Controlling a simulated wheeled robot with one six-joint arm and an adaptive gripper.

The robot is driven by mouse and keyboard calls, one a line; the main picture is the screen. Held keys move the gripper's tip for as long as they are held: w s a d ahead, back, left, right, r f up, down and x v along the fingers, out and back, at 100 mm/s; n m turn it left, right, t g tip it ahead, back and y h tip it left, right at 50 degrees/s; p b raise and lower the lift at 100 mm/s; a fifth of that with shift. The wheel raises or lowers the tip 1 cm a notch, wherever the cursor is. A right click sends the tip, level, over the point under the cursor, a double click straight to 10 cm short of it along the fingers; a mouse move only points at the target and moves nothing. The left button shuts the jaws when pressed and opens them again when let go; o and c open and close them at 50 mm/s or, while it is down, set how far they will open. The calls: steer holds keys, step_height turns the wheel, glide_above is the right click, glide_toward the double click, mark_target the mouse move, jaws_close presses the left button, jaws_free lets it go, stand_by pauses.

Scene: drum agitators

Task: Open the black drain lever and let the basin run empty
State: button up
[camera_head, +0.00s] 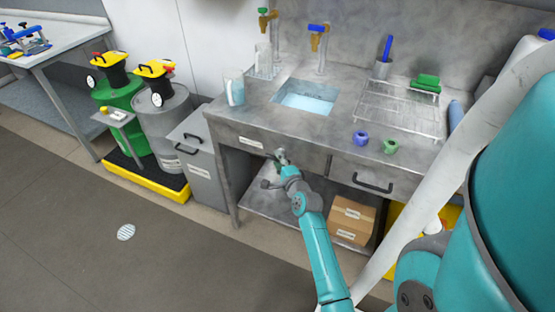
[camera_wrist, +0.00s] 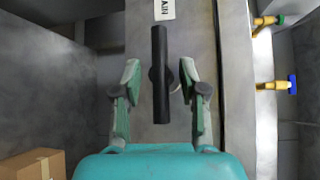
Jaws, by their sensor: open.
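The black drain lever (camera_wrist: 160,75) is a dark bar on the grey front of the sink bench, seen in the wrist view. It lies lengthwise between my two fingers, with a gap on each side. My gripper (camera_wrist: 160,68) is open around it and not closed on it. In the head view my gripper (camera_head: 281,157) is at the bench front below the basin, and the lever is mostly hidden there. The basin (camera_head: 307,97) is sunk in the bench top and holds pale blue water.
A white label (camera_wrist: 164,10) is on the bench front beyond the lever. A drawer handle (camera_head: 374,184) sticks out to the right. A cardboard box (camera_head: 352,220) stands on the lower shelf. A jug (camera_head: 234,88) and a wire rack (camera_head: 399,108) are on top.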

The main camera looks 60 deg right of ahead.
steer(key=shift+w+d+f, duration=0.1)
steer(key=shift+w+d, duration=0.3)
steer(key=shift+w, duration=0.1)
jaws_close()
